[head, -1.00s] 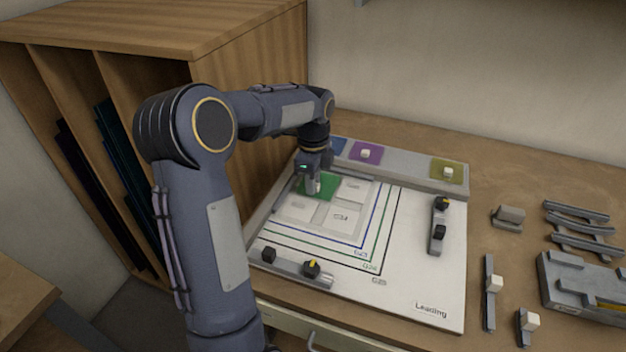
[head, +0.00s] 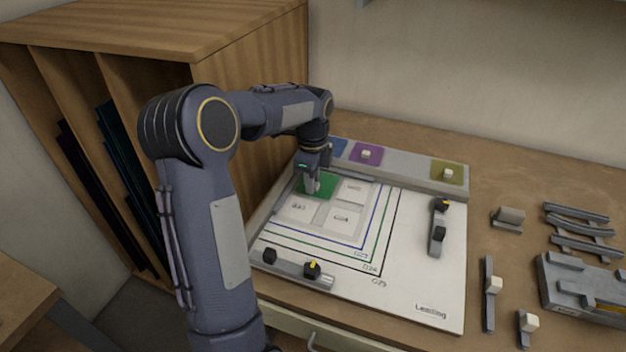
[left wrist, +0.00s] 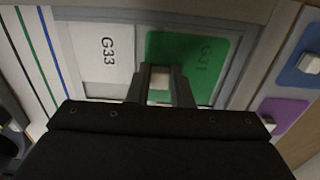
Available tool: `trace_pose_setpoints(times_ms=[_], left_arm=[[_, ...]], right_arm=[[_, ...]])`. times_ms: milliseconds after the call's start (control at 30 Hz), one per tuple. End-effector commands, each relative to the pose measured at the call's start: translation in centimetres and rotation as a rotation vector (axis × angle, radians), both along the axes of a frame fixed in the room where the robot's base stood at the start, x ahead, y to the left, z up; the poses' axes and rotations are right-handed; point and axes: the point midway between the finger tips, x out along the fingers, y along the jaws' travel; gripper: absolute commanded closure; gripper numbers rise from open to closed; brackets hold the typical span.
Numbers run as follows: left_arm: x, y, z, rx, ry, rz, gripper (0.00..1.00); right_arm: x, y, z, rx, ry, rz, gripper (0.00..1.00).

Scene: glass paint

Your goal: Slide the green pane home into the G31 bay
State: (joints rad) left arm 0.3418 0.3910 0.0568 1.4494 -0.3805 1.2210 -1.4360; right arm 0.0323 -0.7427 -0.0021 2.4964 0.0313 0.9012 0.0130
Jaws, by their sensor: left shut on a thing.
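The green pane (head: 324,184) lies at the back left of the inner frame on the white leading board (head: 410,285). It covers the G31 bay, and the label G31 shows through the pane (left wrist: 185,50) in the left wrist view. My left gripper (head: 312,186) points down over it, shut on the pane's small white knob (left wrist: 158,79). A grey strip shows beside the pane in the wrist view; I cannot tell whether the pane's edges touch the frame. My right gripper is not in view.
The white G33 bay (left wrist: 104,48) lies beside the pane. A grey rail with blue, purple (head: 365,153) and olive (head: 447,171) samples runs along the back. A black-knobbed clamp bar (head: 438,232) stands right; another (head: 290,268) lies in front. The wooden rack (head: 250,90) stands close left.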

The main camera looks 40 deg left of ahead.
Motion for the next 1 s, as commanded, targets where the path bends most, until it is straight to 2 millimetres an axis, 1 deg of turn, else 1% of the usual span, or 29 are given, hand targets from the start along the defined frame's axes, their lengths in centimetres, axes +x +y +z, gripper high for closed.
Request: trace_pose_setpoints(times_ms=[1000], left_arm=[[0.7, 1.4, 0.0, 0.0, 0.0, 0.0, 1.0]], right_arm=[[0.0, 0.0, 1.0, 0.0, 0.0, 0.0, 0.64]])
